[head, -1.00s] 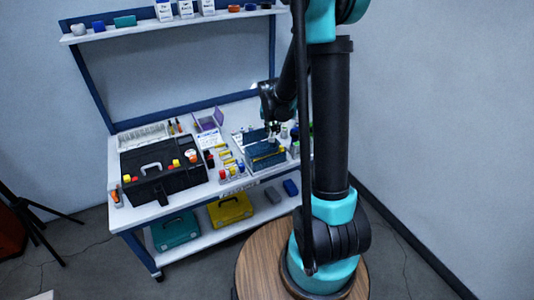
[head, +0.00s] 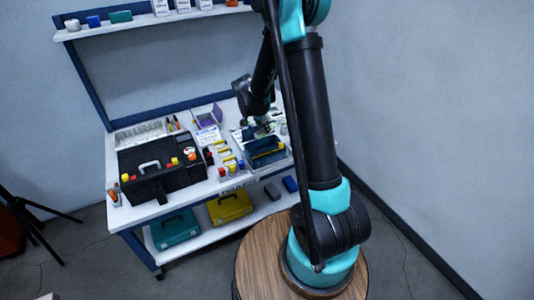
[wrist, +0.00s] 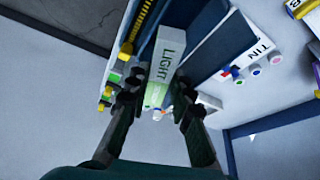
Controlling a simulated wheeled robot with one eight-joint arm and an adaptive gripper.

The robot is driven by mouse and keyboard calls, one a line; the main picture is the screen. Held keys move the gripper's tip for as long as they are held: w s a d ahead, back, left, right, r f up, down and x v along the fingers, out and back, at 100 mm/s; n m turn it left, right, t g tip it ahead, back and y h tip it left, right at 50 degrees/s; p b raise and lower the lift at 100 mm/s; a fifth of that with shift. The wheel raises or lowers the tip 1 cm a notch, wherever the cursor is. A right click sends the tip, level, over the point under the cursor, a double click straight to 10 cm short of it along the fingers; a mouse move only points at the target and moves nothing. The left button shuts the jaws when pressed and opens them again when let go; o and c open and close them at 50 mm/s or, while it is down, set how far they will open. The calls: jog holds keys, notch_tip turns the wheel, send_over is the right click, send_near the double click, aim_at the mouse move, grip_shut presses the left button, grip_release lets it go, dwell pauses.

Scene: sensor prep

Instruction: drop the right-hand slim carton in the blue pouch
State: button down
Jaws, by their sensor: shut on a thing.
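My gripper (wrist: 161,88) is shut on a slim white and green carton (wrist: 168,62) marked "LIGHT", with one finger on each side of it. In the head view, my gripper (head: 264,128) is just above and behind the blue pouch (head: 268,157), an open-topped dark blue container near the right part of the bench. The carton is too small to make out clearly there. In the wrist view, dark blue surfaces lie beside and behind the carton; I cannot tell whether its far end is inside the pouch.
A black toolbox (head: 160,172) stands on the left of the white bench, with small colored pots (head: 231,167) between it and the pouch. A purple-framed item (head: 207,116) is behind. A yellow-and-black strip (wrist: 143,25) runs beside the carton. An upper shelf (head: 150,18) crosses the back.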

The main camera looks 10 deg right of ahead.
jog(key=shift+f, duration=0.95)
jog(key=c, duration=1.3)
grip_release()
jog(key=shift+o, duration=0.2)
jog(key=shift+r, duration=0.1)
jog(key=v, duration=1.1)
jog(key=shift+s+a+r, duration=0.15)
jog(key=shift+s+r, duration=0.05)
jog(key=shift+r, duration=0.15)
jog(key=s+d+f+n+y, duration=0.1)
jog(key=s+d+n, duration=0.1)
jog(key=s, duration=0.7)
jog(key=s+d+f+n+t+y, duration=0.1)
jog(key=s+d+n, duration=0.2)
jog(key=s, duration=0.6)
jog(key=s+d+f+n+y, duration=0.1)
jog(key=s+d+n, duration=0.2)
jog(key=s, duration=0.6)
jog(key=n, duration=0.2)
jog(key=shift+d+n+t+y, duration=0.25)
jog(key=shift+n+t+y, duration=0.05)
jog(key=shift+n, duration=0.1)
